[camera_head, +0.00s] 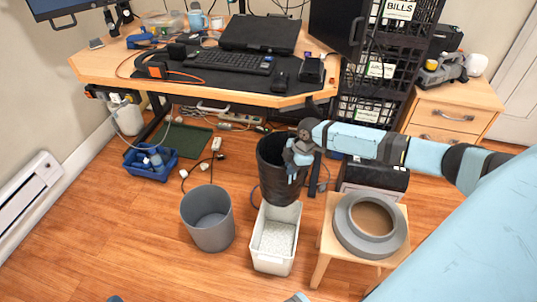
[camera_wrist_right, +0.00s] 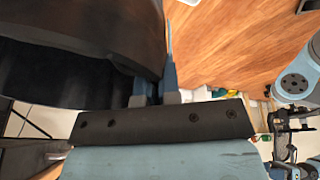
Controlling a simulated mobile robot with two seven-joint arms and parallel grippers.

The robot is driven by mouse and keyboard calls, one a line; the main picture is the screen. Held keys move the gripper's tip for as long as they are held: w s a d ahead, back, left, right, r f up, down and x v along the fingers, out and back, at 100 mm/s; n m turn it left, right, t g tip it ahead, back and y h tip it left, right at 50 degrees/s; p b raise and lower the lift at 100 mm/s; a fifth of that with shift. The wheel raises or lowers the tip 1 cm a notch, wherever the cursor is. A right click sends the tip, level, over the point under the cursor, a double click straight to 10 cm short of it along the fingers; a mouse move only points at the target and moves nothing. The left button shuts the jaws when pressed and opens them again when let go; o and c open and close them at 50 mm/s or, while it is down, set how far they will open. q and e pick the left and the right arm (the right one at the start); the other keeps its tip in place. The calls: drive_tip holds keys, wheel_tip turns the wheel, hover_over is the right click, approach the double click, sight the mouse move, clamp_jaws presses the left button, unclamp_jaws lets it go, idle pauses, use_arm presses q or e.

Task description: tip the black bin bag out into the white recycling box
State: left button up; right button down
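The black bin bag (camera_head: 275,165) looks like an open-topped dark tub and hangs roughly upright, slightly tilted, over the far end of the white recycling box (camera_head: 272,266). My right gripper (camera_head: 297,158) is at the bag's right upper side and appears shut on it. In the right wrist view, the bag (camera_wrist_right: 85,45) fills the upper left and the fingers (camera_wrist_right: 155,92) meet at its edge. The white box stands on the floor with a pale speckled surface inside. The bag's contents are hidden. My left gripper is not clearly in view.
A grey bin (camera_head: 208,222) stands left of the white box. A wooden stool (camera_head: 325,245) with a grey ring (camera_head: 370,224) is close on the right. The desk (camera_head: 120,62) is behind, with a blue crate (camera_head: 150,168) and cables below. Front-left floor is clear.

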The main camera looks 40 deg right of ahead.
use_arm(q)
drive_tip(key=shift+s+a+f+g+y+p, duration=0.2)
drive_tip(key=shift+a+f+g+y+p, duration=0.15)
drive_tip(key=shift+f, duration=0.25)
drive_tip(key=shift+s+a+f+g+y+p, duration=0.15)
drive_tip(key=shift+a+f+g+y+p, duration=0.2)
drive_tip(key=shift+f, duration=0.25)
use_arm(e)
drive_tip(key=s+d+f+n, duration=0.2)
drive_tip(key=d+n, duration=0.1)
drive_tip(key=d, duration=0.3)
drive_tip(key=s+d+f+n+g, duration=0.1)
drive_tip(key=s+d+f+n, duration=0.1)
drive_tip(key=d, duration=0.4)
drive_tip(key=shift+s+d+f+n+g, duration=0.3)
drive_tip(key=shift+s+d+f+n, duration=0.1)
drive_tip(key=shift+s+f, duration=0.3)
use_arm(q)
drive_tip(key=shift+d+r, duration=0.1)
use_arm(e)
drive_tip(key=shift+r, duration=0.15)
